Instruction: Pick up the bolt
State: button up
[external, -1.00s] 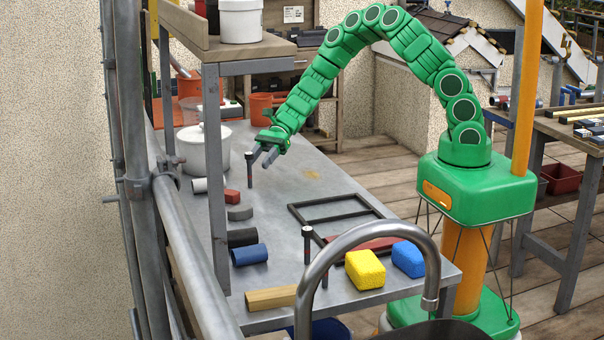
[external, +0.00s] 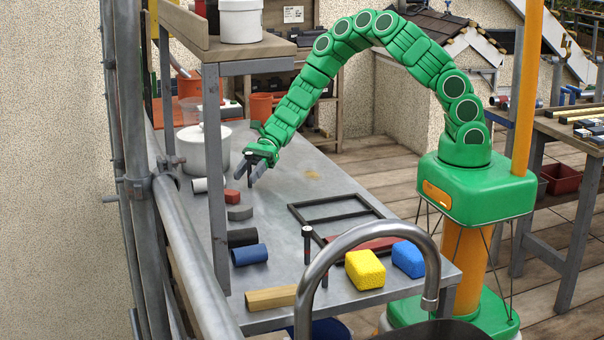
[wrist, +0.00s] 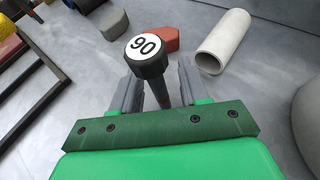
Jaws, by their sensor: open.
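A dark bolt (wrist: 146,58) stands upright, its round head marked with a white disc reading 90. In the wrist view its shaft passes between the two grey fingers of my gripper (wrist: 157,88). The fingers are open, with a gap beside the shaft; the head is above them in the picture. In the external view my gripper (external: 252,173) is at this bolt, over the left side of the grey table (external: 290,185), and partly hides it. A second upright bolt (external: 307,240) stands further forward on the table, beside the dark frame.
A red block (external: 232,197), a white tube (external: 200,185), a grey block (external: 239,213) and a lidded white pot (external: 204,150) are close by. A dark rectangular frame (external: 330,200) lies to the right. Yellow (external: 365,270) and blue sponges (external: 408,259) sit at the front.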

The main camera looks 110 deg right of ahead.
jog(key=shift+w+a+f, duration=0.15)
jog(key=shift+w+a, duration=0.15)
jog(key=shift+w, duration=0.05)
grip_shut()
dwell(0.3)
jog(key=shift+r, duration=0.6)
notch_tip(320, 180, up, 2)
jog(key=shift+r, duration=0.15)
jog(key=s+a+r, duration=0.3)
jog(key=s+r, duration=0.6)
jog(key=s, duration=0.4)
jog(key=shift+s+a+r, duration=0.15)
jog(key=shift+s+r, duration=0.05)
jog(key=shift+s, duration=0.15)
